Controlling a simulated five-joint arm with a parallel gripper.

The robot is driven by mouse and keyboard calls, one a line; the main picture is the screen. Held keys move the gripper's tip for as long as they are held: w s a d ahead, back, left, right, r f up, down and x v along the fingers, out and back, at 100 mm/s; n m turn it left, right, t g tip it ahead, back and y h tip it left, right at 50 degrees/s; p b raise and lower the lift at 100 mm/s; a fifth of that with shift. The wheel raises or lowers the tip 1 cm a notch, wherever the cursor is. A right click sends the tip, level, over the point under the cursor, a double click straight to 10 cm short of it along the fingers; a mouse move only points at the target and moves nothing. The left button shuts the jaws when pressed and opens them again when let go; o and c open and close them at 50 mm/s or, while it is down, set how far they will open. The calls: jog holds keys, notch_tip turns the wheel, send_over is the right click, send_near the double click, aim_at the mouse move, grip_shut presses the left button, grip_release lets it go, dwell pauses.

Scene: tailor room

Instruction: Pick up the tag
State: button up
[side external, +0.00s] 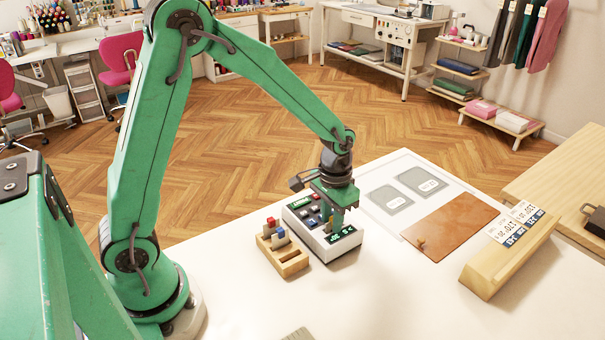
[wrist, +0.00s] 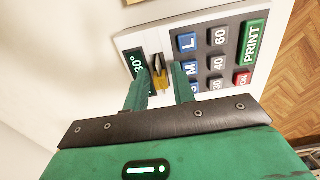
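Two white-and-blue printed tags (side external: 506,228) stand on a long wooden holder (side external: 490,268) at the right of the table in the side external view. My gripper (side external: 334,222) is well to their left, pointing down over a white label machine (side external: 322,250). In the wrist view its two green fingers (wrist: 164,76) are apart. A small yellow-and-dark piece (wrist: 159,72) on the machine shows between the fingertips. Gaps show beside it, though contact cannot be told. No tag shows in the wrist view.
The machine has a green PRINT button (wrist: 252,42) and blue and dark keys. A wooden block with red and blue pegs (side external: 285,262) stands beside it. A brown board (side external: 450,225) with a small peg and a mat with grey pads (side external: 390,199) lie between machine and holder. The front table is mostly clear.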

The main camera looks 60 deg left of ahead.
dwell(0.4)
grip_shut()
jog(key=shift+r, duration=0.1)
jog(key=shift+r, duration=0.4)
notch_tip(320, 180, up, 3)
jog(key=s+d+r, duration=0.6)
jog(key=d+r, duration=0.1)
jog(key=d, duration=0.2)
jog(key=shift+s+d, duration=0.25)
jog(key=shift+s, duration=0.15)
